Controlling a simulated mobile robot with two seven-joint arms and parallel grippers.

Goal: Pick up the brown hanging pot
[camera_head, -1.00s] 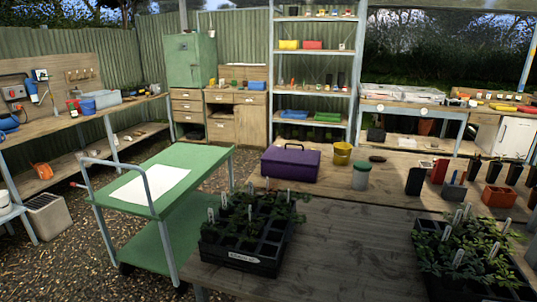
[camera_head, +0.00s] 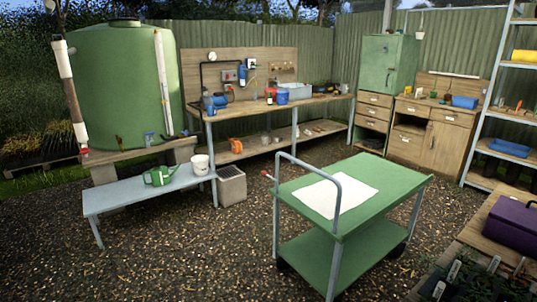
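I cannot make out a brown hanging pot for certain in the head view. A small pale pot-like thing (camera_head: 420,35) hangs at the top right by the green cabinet, and it looks whitish rather than brown. Another small hanging thing (camera_head: 58,10) is cut off at the upper left edge, too small to identify. Neither of my grippers is in view.
A green trolley (camera_head: 385,195) with a white sheet (camera_head: 332,197) stands right of centre. A low grey bench (camera_head: 110,197) holds a green watering can (camera_head: 160,176) and white bucket (camera_head: 201,164). A green tank (camera_head: 115,80) stands behind. The gravel (camera_head: 190,255) in front is open.

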